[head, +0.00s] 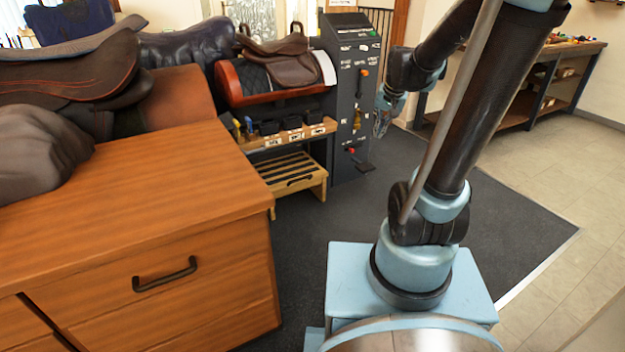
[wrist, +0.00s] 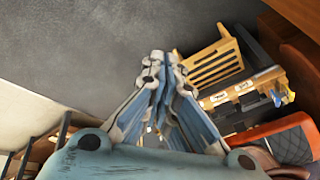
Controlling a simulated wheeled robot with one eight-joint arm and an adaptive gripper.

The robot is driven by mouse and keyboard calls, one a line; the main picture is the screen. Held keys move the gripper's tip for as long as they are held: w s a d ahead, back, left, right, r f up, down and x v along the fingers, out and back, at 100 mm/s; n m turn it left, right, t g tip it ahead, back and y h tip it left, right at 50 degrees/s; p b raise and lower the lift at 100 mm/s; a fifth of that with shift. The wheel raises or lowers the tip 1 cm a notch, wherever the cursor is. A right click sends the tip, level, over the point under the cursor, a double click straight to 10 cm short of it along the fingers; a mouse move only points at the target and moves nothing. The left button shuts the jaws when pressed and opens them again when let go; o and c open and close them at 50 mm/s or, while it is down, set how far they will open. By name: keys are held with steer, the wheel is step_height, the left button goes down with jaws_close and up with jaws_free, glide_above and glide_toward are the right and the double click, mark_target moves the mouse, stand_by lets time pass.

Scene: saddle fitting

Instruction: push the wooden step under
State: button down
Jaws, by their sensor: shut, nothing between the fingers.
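The wooden step (head: 290,170) is a low, light slatted stand with a dark handle on its front. It stands on the dark floor below a wooden tool shelf (head: 312,132), its front part sticking out and its back hidden under the shelf. In the wrist view the slatted step (wrist: 214,66) lies right of the fingertips. My gripper (head: 381,122) hangs in the air beside the grey panel, right of the step and apart from it in the head view. Its fingers (wrist: 166,58) are together and empty.
A tall dark grey panel (head: 350,70) with labels and hanging tools stands right of the step. A wooden drawer cabinet (head: 160,230) fills the left front. A saddle (head: 285,60) sits on a red-brown rack above the shelf. Dark floor (head: 510,220) is clear to the right.

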steer(key=w+a+f+m+y, duration=0.1)
steer(key=w+a+f, duration=0.25)
steer(key=w, duration=0.55)
steer(key=w+a+f+m+t, duration=0.1)
steer(key=w+a+f+m, duration=0.15)
steer(key=w+f, duration=0.45)
steer(key=w+a+f+m+y, duration=0.1)
steer(key=w+a+f, duration=0.25)
steer(key=w, duration=0.65)
steer(key=w+a+f+m+t, duration=0.1)
steer(key=w+a+f, duration=0.3)
steer(key=f, duration=0.6)
steer(key=w+a+f+m+y, duration=0.1)
steer(key=w+a+f, duration=0.2)
steer(key=f, duration=0.7)
steer(key=w+a+f+m+t, duration=0.15)
steer(key=w+a+f, duration=0.25)
steer(key=f, duration=0.5)
steer(key=a+r+x, duration=0.1)
steer(key=x, duration=1.2)
steer(key=shift+w, duration=0.4)
steer(key=shift+g, duration=0.25)
